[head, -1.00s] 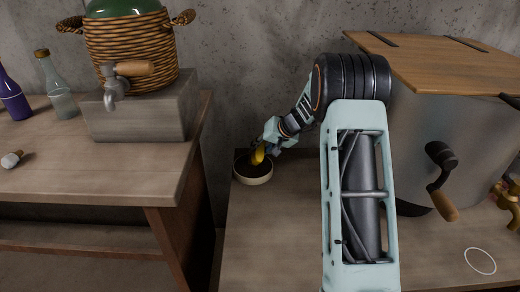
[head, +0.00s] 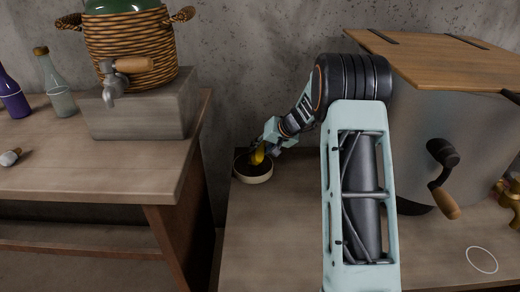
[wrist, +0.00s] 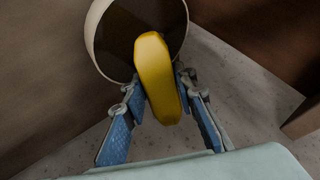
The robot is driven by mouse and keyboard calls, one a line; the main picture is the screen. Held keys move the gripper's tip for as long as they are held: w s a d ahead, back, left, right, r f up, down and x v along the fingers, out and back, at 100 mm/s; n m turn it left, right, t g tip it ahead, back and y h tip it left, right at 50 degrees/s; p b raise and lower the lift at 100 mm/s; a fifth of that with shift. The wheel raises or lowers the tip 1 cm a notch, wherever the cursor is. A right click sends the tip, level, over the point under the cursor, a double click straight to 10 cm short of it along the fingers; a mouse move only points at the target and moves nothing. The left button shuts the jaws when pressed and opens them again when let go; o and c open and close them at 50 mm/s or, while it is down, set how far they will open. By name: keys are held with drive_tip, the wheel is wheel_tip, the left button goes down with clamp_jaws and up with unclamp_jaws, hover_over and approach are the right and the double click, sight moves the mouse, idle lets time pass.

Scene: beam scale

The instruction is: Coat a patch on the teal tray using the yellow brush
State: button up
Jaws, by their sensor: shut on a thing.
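The yellow brush (wrist: 157,75) is held between the blue-padded fingers of my gripper (wrist: 158,100). It also shows as a small yellow shape in the head view (head: 257,155). My gripper (head: 265,150) is shut on it at the back of the right-hand table. The brush's far end points into a round pale bowl (wrist: 97,50) with a dark inside; the bowl also shows in the head view (head: 253,179). The brush's bristles are hidden, so I cannot tell whether they touch the bowl's contents. I see no teal tray in either view.
A large grey box (head: 425,130) with a wooden lid and crank (head: 442,180) stands on the right of this table (head: 270,240). A white ring mark (head: 482,260) lies at front right. The left table (head: 100,165) holds bottles and a wicker-wrapped jug (head: 130,50).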

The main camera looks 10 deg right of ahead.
sight(260, 147)
drive_tip(key=shift+r+p, duration=1.8)
drive_tip(key=shift+r, duration=1.65)
